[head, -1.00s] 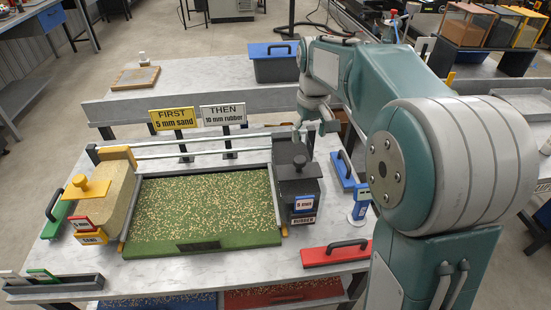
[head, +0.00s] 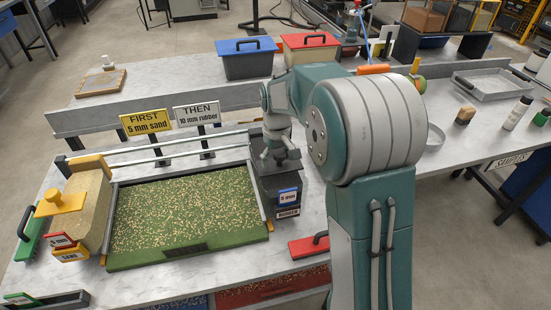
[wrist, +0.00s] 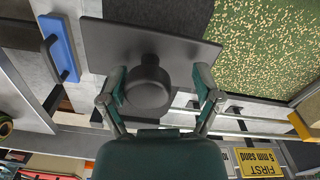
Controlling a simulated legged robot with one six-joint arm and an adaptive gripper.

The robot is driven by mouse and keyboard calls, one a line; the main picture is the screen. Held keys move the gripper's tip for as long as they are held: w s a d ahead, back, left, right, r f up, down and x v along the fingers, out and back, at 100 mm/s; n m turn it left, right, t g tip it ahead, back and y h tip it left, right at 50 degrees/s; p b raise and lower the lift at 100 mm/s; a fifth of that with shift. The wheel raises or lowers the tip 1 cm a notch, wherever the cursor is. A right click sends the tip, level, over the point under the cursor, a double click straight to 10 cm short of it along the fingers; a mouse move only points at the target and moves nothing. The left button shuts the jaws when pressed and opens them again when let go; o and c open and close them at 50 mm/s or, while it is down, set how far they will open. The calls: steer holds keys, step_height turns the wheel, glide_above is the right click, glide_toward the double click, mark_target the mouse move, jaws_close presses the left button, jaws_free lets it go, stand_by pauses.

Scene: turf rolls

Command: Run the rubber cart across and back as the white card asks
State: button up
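The dark rubber cart (head: 282,188) stands at the right end of the green turf (head: 185,215), on the rails. Its front has a blue-edged plate (head: 288,195) that seems to read 5 mm, above a RUBBER label. The white card (head: 196,114) reads THEN 10 mm rubber; the yellow card (head: 146,123) reads FIRST 5 mm sand. The sand cart (head: 86,205), with a yellow knob, stands at the left end. My gripper (head: 277,158) is over the rubber cart. In the wrist view its open fingers (wrist: 158,92) stand either side of the black knob (wrist: 147,88), with a gap at the right.
Pale specks lie over the turf. Two rails (head: 160,155) run behind it. A blue-lidded bin (head: 246,60) and a red-lidded bin (head: 308,47) stand behind.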

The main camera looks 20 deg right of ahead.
steer(key=shift+d+f, duration=0.1)
steer(key=shift+d, duration=0.8)
steer(key=c, duration=0.3)
steer(key=shift+a, duration=0.5)
jaws_close()
steer(key=shift+a, duration=0.15)
